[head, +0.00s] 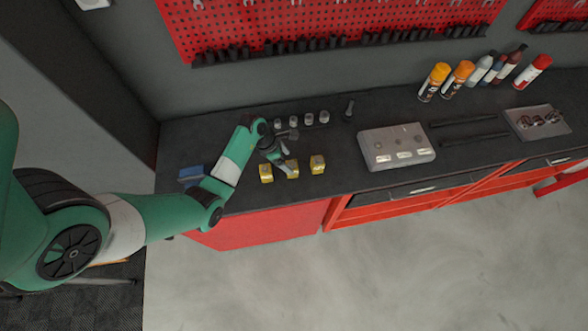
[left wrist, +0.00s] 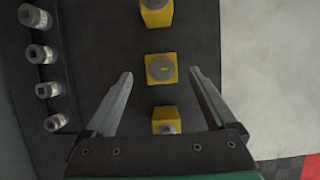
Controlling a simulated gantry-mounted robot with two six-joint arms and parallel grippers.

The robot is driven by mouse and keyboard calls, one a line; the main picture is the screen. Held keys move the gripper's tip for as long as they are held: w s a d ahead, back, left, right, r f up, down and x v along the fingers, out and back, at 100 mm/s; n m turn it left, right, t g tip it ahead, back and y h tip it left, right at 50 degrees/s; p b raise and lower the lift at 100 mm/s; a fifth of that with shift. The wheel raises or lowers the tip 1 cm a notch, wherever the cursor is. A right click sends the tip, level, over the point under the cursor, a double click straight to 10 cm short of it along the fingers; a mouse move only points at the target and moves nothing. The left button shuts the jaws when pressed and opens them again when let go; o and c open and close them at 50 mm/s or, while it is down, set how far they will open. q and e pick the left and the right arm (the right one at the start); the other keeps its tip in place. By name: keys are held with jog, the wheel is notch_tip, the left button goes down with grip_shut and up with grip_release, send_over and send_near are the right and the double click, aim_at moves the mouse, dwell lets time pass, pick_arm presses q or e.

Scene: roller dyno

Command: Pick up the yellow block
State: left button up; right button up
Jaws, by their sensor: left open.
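Three yellow blocks stand in a row on the dark worktop. In the head view the left block (head: 266,173), the middle block (head: 291,168) and the right block (head: 317,164) sit near the front edge. My left gripper (head: 288,168) is above the row and partly covers the middle block. In the left wrist view the open fingers (left wrist: 164,88) point along the row, with the middle block (left wrist: 161,69) between and just beyond their tips. Another block (left wrist: 158,13) lies farther off, and one (left wrist: 166,119) shows between the fingers near the palm. My right gripper is not in view.
Several silver sockets (head: 309,118) stand behind the blocks. A grey box (head: 396,146) is to the right, and a blue object (head: 191,173) lies to the left. Spray cans (head: 434,82) and bottles stand at the back right. The worktop's front edge is close to the blocks.

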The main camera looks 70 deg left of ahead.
aim_at(295, 168)
pick_arm(q)
jog(key=shift+x, duration=1.05)
jog(key=b+x, duration=0.2)
jog(key=x, duration=0.3)
jog(key=shift+d, duration=0.1)
grip_shut()
